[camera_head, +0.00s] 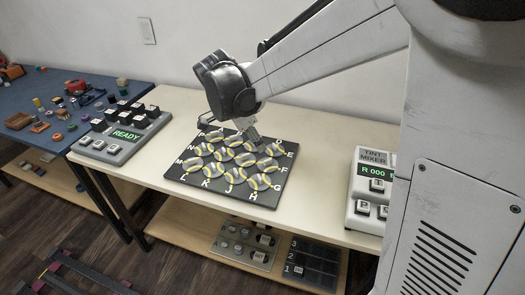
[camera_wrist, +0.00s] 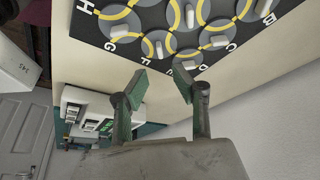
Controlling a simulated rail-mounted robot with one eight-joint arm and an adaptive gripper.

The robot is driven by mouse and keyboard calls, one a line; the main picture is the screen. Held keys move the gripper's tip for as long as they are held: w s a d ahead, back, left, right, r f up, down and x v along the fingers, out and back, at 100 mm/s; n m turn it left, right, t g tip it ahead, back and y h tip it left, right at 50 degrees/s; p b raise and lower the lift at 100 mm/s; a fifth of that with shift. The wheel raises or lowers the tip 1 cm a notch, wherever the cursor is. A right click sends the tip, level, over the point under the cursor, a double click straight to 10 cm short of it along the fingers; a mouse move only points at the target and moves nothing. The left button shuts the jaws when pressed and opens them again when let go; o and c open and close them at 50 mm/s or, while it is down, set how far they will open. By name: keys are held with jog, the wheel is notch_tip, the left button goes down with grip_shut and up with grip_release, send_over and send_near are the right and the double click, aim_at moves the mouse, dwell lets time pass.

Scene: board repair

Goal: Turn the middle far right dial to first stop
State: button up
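The dark board (camera_head: 188,172) lies on the pale table, with rows of grey round dials joined by yellow lines and letters around its edge. My gripper (camera_head: 256,144) is low at the board's far right, close to the dial near E (camera_head: 275,150). In the wrist view my gripper (camera_wrist: 162,82) shows two green-padded fingers apart, with nothing between them. Dials with pale bar handles show beyond the fingertips, among them one near E (camera_wrist: 189,59) and one near F (camera_wrist: 159,46). I cannot tell whether either finger touches the board.
A tint mixer (camera_head: 364,180) reading "R 000" stands right of the board. A keypad reading "READY" (camera_head: 127,134) stands on the left. A blue table (camera_head: 50,95) with loose parts is farther left. Panels (camera_head: 245,243) lie on the shelf below. The pale table (camera_head: 315,150) is clear right of the board.

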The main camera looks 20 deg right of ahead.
jog(key=v, duration=0.3)
jog(key=shift+a+r, duration=0.1)
jog(key=shift+r, duration=0.05)
jog(key=s+d+r+n+t+y+p, duration=0.2)
jog(key=s+r+n+t, duration=0.1)
jog(key=s+n, duration=0.5)
jog(key=s+d+r+n+t+y+p, duration=0.2)
jog(key=s+r+n, duration=0.3)
jog(key=s, duration=0.8)
jog(key=d+n+t+p, duration=0.1)
jog(key=n, duration=0.2)
jog(key=shift+t, duration=0.3)
jog(key=shift+w+a, duration=0.1)
